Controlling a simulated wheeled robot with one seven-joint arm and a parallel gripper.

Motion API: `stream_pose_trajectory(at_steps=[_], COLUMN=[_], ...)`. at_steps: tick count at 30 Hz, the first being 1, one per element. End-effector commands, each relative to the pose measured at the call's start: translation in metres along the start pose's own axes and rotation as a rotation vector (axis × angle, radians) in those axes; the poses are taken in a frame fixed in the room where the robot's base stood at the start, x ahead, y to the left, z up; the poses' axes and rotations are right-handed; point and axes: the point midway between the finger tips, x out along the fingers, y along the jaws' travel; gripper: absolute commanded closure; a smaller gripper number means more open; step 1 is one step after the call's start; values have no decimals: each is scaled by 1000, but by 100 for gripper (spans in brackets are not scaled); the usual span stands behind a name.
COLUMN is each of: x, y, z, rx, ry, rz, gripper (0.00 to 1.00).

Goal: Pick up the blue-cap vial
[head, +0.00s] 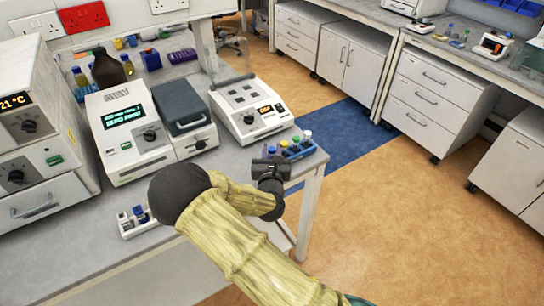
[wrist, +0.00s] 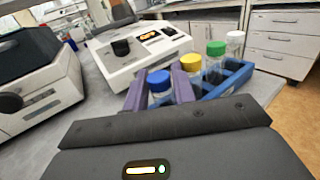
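The blue-cap vial (wrist: 159,84) shows in the wrist view, its cap up and its lower body hidden behind my gripper's body. My gripper (wrist: 159,88) has its two purple fingers on either side of this vial, apart, with the vial between them. I see no clear contact. In the head view my gripper (head: 270,160) is at the left end of the blue rack (head: 299,152), near the table's corner. The rack also shows in the wrist view (wrist: 226,84). Whether the blue-cap vial's base sits in the rack is hidden.
Vials with yellow (wrist: 190,61), green (wrist: 215,48) and white (wrist: 236,37) caps stand close on the right. A white hotplate-like device (head: 249,108) stands behind. A small white rack (head: 137,222) lies at the left. Open floor (head: 400,220) is beyond the table edge.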

Motion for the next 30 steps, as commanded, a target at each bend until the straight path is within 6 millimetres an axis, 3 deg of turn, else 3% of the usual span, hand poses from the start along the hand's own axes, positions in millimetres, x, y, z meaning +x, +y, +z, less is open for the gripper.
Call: stream_pose_trajectory(at_steps=[10, 15, 24, 30], x=[0, 0, 0, -1], y=[0, 0, 0, 0], z=[0, 0, 3, 28], rx=[0, 1, 1, 4], ry=[0, 0, -1, -3], rz=[0, 0, 0, 1], gripper=[74, 100, 100, 100])
